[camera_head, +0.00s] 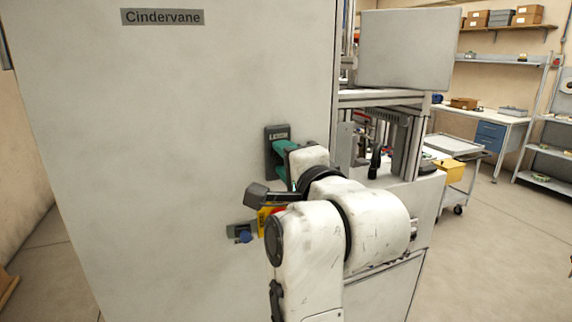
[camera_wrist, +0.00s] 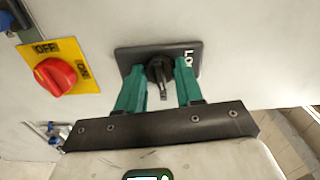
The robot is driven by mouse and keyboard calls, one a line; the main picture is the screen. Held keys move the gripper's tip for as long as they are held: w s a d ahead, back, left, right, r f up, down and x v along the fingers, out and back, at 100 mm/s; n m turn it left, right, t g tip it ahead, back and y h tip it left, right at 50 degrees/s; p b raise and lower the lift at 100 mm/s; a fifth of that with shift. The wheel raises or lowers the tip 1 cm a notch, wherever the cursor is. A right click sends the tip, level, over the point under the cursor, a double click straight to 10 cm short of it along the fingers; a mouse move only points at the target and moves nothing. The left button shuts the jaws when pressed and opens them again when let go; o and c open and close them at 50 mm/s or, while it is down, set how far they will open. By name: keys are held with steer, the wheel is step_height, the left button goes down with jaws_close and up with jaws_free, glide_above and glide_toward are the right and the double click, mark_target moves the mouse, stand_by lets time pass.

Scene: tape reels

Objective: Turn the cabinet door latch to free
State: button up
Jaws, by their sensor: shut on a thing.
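The cabinet door latch (camera_wrist: 159,68) is a black knob on a dark plate, with partly hidden lettering that begins "LO" at one side. In the head view its plate (camera_head: 278,133) is on the pale cabinet door (camera_head: 180,130), and the knob is hidden by my gripper (camera_head: 283,152). In the wrist view the green fingers of my gripper (camera_wrist: 160,80) stand on both sides of the knob and are shut on it. The knob's pointed end shows between the fingers, toward my gripper's palm.
A red rotary switch (camera_wrist: 56,76) on a yellow OFF/ON plate (camera_wrist: 82,61) is close beside the latch. A small blue-knobbed fitting (camera_head: 241,234) sits lower on the door. An open machine frame (camera_head: 385,100) stands right of the door. A cart (camera_head: 458,174) stands beyond on open floor.

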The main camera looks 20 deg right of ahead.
steer(key=shift+m, duration=0.7)
steer(key=o, duration=1)
steer(key=shift+o, duration=0.2)
steer(key=s+b, duration=0.2)
steer(key=s, duration=0.8)
steer(key=shift+s, duration=0.4)
steer(key=shift+f, duration=0.15)
